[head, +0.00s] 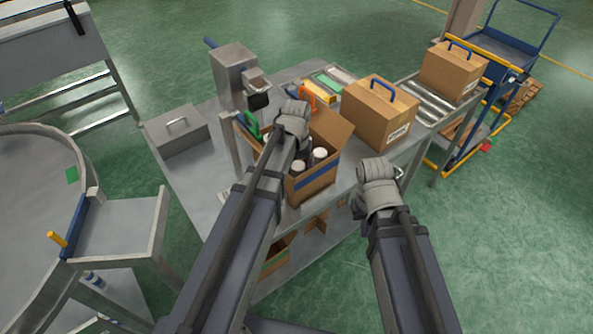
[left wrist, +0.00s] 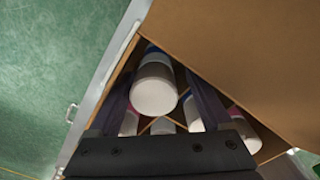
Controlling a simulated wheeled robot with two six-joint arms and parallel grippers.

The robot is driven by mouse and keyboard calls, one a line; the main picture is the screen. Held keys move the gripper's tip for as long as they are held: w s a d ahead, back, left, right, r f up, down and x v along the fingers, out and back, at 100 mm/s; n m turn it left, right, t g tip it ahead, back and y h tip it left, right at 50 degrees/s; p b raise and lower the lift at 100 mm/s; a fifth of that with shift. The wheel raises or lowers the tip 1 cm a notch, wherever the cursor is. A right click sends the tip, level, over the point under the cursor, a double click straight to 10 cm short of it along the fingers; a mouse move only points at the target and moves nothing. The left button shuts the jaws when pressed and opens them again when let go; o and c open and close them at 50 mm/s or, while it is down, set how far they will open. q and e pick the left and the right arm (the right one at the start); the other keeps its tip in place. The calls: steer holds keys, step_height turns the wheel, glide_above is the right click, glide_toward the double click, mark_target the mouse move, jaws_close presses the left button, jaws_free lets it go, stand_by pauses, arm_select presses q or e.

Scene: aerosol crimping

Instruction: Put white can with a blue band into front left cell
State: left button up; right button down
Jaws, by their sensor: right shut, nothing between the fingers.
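The white can with a blue band (left wrist: 154,92) is in the carton, with its white end towards the camera in the left wrist view. The dark fingers of my left gripper (left wrist: 160,76) lie on either side of it, with a gap showing at the right finger. In the head view my left gripper (head: 302,147) reaches down into the open carton (head: 316,186), and its fingertips are partly hidden. My right gripper (head: 397,171) is shut and empty, right of the carton and near the table edge.
Other white cans (left wrist: 250,142) and thin dividers stand in the carton, and a raised flap (head: 334,127) is at its right. A closed carton (head: 379,110) with a blue handle stands behind. A metal press (head: 234,75) and a grey box (head: 178,136) are to the left.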

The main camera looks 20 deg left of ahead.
arm_select(q)
steer(key=shift+r, duration=0.15)
arm_select(e)
steer(key=shift+r, duration=0.1)
arm_select(q)
step_height(320, 180, up, 8)
steer(key=p, duration=0.7)
steer(key=shift+f+p, duration=0.25)
steer(key=shift+p, duration=0.15)
arm_select(e)
step_height(320, 180, up, 8)
steer(key=shift+f, duration=0.2)
arm_select(q)
steer(key=shift+r, duration=0.1)
